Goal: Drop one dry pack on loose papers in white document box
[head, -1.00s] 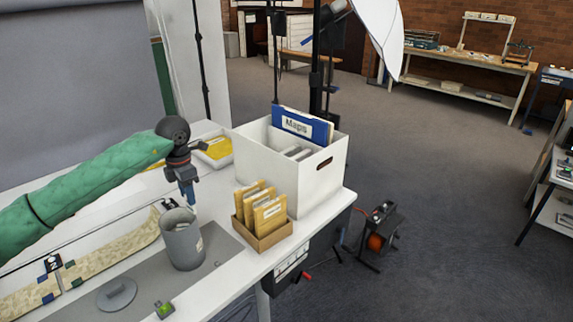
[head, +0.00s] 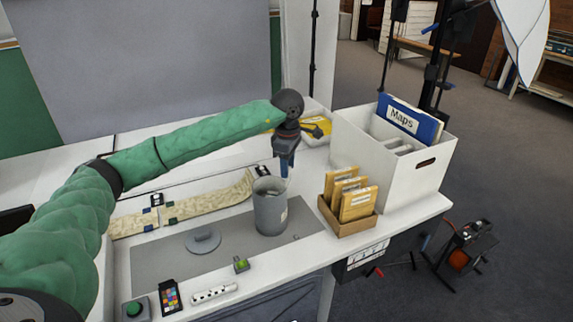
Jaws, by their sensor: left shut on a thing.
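The white document box (head: 415,178) stands at the table's right rear corner. A blue "Maps" folder (head: 408,122) stands inside it, with pale papers (head: 400,149) low beside it. A grey canister (head: 270,210) stands left of the box, with pale packs (head: 268,187) showing at its mouth. My left gripper (head: 285,172) points down at the canister's back right rim, left of the box. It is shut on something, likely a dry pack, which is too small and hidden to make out. My right gripper is not in view.
A cardboard tray of tan envelopes (head: 350,222) stands between canister and box. A yellow-filled tray (head: 318,128) lies behind my gripper. A long beige strip (head: 190,205), a grey round weight (head: 203,240) and a colour card (head: 170,296) lie on the left and front.

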